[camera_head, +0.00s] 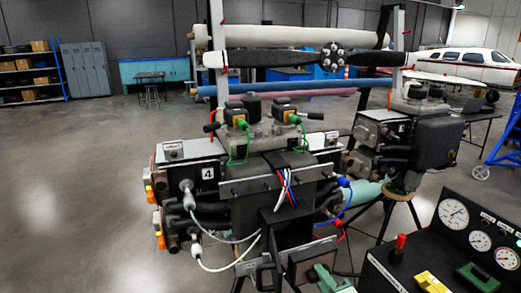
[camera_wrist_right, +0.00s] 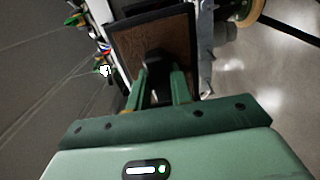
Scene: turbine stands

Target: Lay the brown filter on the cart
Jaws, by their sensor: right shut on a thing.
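The brown filter (camera_wrist_right: 178,35) fills the upper middle of the right wrist view. It is a flat brown panel in a dark frame with a black grip on its face. My right gripper (camera_wrist_right: 157,75) is shut on that black grip, one green finger on each side. In the head view my right gripper (camera_head: 318,270) is low in the middle, just in front of the engine on its stand (camera_head: 265,170). I cannot tell whether the filter touches the engine. I cannot make out the cart for sure. My left gripper is not in view.
A black gauge panel (camera_head: 478,235) stands at the lower right. Another engine (camera_head: 415,130) stands behind to the right. A propeller (camera_head: 300,58) on a rack spans the back. Cables hang at the near engine's front. Open floor (camera_head: 75,190) lies to the left.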

